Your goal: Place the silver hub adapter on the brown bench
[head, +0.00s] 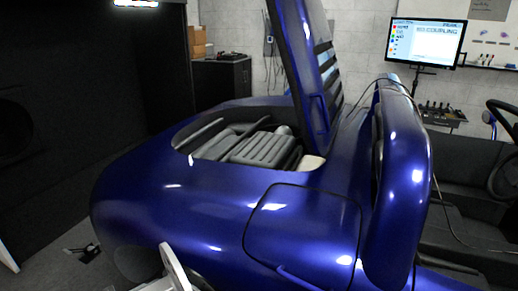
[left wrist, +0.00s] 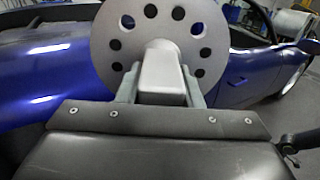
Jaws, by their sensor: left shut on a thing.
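The silver hub adapter (left wrist: 113,22) is a round flange with a ring of holes and a pale, blocky central neck. In the left wrist view my left gripper (left wrist: 161,88) is shut on that neck, one finger on each side, with the flange facing away beyond the fingertips. In the head view the pale edge of the adapter (head: 174,268) shows at the bottom, in front of the blue car's lower side; the gripper itself is mostly cut off there. My right gripper is not in view. I see no brown bench in either view.
A blue car (head: 200,220) with its rear lid raised fills the middle of the head view. A monitor (head: 427,43) stands at the back right.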

